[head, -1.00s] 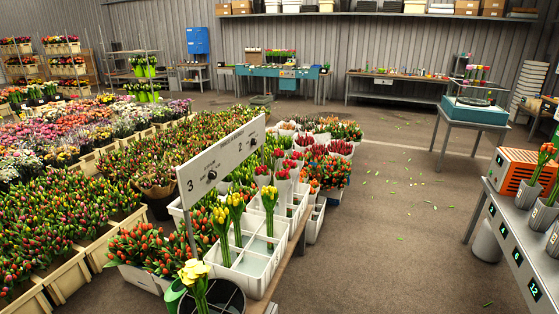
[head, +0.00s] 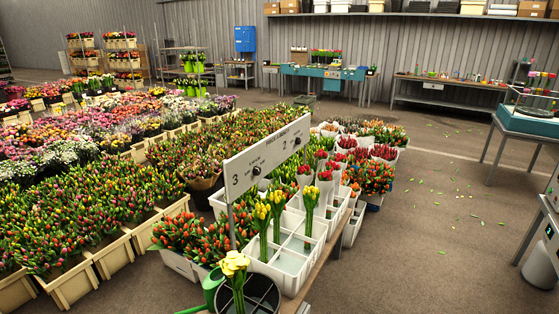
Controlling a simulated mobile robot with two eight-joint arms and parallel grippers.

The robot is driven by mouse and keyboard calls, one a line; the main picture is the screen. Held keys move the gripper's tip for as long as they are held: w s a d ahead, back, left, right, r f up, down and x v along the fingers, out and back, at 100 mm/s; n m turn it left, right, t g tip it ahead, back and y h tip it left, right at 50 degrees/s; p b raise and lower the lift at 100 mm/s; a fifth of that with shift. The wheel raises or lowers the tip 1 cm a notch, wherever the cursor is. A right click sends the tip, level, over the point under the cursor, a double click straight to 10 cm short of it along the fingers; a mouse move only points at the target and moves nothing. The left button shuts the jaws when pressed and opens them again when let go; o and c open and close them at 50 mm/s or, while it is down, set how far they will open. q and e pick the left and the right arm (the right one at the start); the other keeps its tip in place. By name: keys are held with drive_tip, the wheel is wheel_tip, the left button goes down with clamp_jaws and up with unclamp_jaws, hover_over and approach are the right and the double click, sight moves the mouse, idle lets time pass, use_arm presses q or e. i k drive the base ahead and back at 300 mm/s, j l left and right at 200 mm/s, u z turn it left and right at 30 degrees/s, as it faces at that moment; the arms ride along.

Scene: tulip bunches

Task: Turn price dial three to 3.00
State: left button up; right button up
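A white price board (head: 268,155) stands on a post above the tulip trays, left of the middle in the head view. It carries a black dial (head: 256,171) beside the number 3 at its near end. A second dark dial (head: 298,142) sits farther along, by the number 2. The writing and the setting of the dials are too small to read. Neither of my grippers is in view.
White compartment trays (head: 292,262) with yellow and red tulips stand beneath the board. A dark bucket (head: 262,290) with pale yellow flowers and a green watering can (head: 212,285) are in front. Crates of tulips fill the left. Brown floor (head: 420,240) is open at right.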

sight(257, 170)
drive_tip(key=i+l, duration=0.4)
drive_tip(key=i+l+u, duration=0.15)
drive_tip(key=i+l, duration=0.6)
drive_tip(key=l, duration=0.2)
drive_tip(key=i+l+u, duration=0.1)
drive_tip(key=i+l, duration=0.3)
drive_tip(key=i+l+u, duration=0.1)
drive_tip(key=i+l, duration=0.25)
drive_tip(key=l, duration=0.2)
